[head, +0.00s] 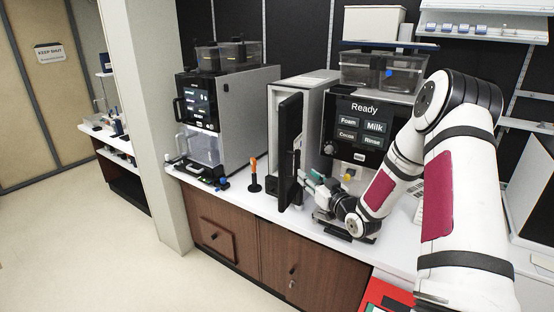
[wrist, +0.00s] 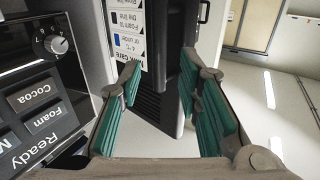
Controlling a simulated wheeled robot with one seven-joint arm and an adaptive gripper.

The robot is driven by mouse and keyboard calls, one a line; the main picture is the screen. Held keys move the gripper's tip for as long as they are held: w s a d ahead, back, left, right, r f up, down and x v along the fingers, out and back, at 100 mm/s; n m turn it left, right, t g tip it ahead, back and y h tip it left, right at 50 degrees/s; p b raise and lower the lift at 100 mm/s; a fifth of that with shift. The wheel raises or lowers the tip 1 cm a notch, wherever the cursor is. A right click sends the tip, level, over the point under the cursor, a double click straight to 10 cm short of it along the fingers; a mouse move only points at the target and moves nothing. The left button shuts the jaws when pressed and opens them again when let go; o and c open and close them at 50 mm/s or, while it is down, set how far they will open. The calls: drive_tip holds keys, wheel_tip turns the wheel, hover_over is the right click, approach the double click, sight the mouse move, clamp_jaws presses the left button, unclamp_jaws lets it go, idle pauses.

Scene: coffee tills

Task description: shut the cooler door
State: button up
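The cooler (head: 305,85) is a narrow white cabinet between two coffee machines. Its black door (head: 290,150) stands open, swung out toward the front of the counter and seen nearly edge-on. My gripper (head: 308,178) is at the right side of the door, low down and close to it. In the wrist view, my gripper (wrist: 163,78) has its teal-padded fingers spread wide, with nothing held between them. The dark door (wrist: 178,65) shows beyond and between the fingers there. I cannot tell whether a finger touches it.
The coffee machine marked "Ready" (head: 362,125) stands right of the cooler, close to my arm. Another machine (head: 235,105) stands on the left. A black tamper with an orange handle (head: 254,175) stands on the counter (head: 232,192) left of the door, with some clear counter around it.

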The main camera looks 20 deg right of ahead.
sight(285, 165)
drive_tip(key=w+b, duration=0.2)
drive_tip(key=w, duration=0.1)
drive_tip(key=w+b, duration=0.2)
drive_tip(key=w, duration=0.2)
drive_tip(key=shift+w+a+f, duration=0.15)
drive_tip(key=shift+a+f, duration=0.05)
drive_tip(key=shift+s+r, duration=0.15)
drive_tip(key=shift+s, duration=0.05)
clamp_jaws()
drive_tip(key=shift+w+a+r+b, duration=0.15)
drive_tip(key=shift+w+a+b, duration=0.25)
drive_tip(key=shift+w+a, duration=1.2)
drive_tip(key=shift+a, duration=0.15)
drive_tip(key=shift+w+a, duration=0.1)
drive_tip(key=shift+w+a+b, duration=0.35)
drive_tip(key=shift+w+a, duration=0.2)
drive_tip(key=shift+w, duration=0.25)
drive_tip(key=shift+w+a+b, duration=0.35)
drive_tip(key=shift+w+a, duration=0.2)
drive_tip(key=shift+w, duration=0.25)
drive_tip(key=shift+w, duration=0.1)
